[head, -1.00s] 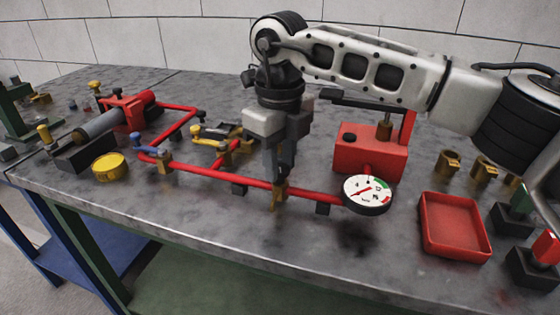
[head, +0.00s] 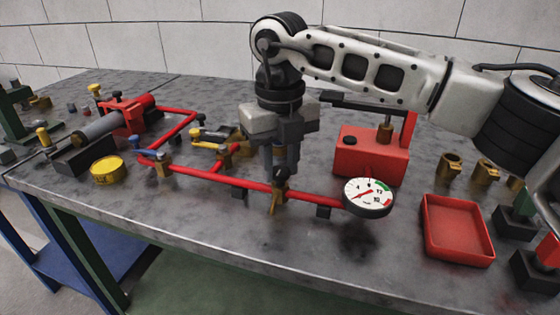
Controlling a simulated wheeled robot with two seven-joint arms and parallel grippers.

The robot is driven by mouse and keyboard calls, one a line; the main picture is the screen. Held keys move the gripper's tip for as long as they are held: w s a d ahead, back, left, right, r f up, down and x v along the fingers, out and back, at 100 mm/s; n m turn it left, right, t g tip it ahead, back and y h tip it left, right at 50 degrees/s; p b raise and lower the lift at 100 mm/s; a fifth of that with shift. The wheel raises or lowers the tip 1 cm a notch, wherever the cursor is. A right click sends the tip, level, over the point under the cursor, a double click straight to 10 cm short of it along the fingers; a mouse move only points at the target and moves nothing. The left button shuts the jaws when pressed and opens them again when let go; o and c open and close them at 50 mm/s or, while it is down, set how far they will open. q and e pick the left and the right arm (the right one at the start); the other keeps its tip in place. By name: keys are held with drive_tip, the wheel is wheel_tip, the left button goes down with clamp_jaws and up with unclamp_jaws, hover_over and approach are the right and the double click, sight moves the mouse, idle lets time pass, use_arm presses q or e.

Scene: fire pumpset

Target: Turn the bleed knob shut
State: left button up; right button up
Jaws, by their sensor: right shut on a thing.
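The bleed knob (head: 281,176) is a small dark piece on top of a brass fitting (head: 274,202) on the red pipe (head: 235,181). My right gripper (head: 281,172) points straight down over the fitting. Its fingers are shut on the bleed knob and hide most of it. A round white pressure gauge (head: 368,195) with a red needle and a green band sits at the right end of the pipe. My left gripper is not in view.
A red pump box (head: 360,160) with a lever stands behind the gauge. A red tray (head: 457,228) and brass fittings (head: 451,166) lie to the right. Valves with blue (head: 144,154) and yellow (head: 213,146) handles and a yellow cap (head: 107,170) stand to the left.

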sight(280, 170)
drive_tip(key=shift+r, duration=0.15)
drive_tip(key=o, duration=0.8)
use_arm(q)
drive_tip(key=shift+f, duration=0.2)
use_arm(e)
drive_tip(key=shift+o, duration=0.8)
use_arm(q)
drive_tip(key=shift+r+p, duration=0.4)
drive_tip(key=shift+p, duration=0.45)
use_arm(e)
wheel_tip(280, 170, up, 16)
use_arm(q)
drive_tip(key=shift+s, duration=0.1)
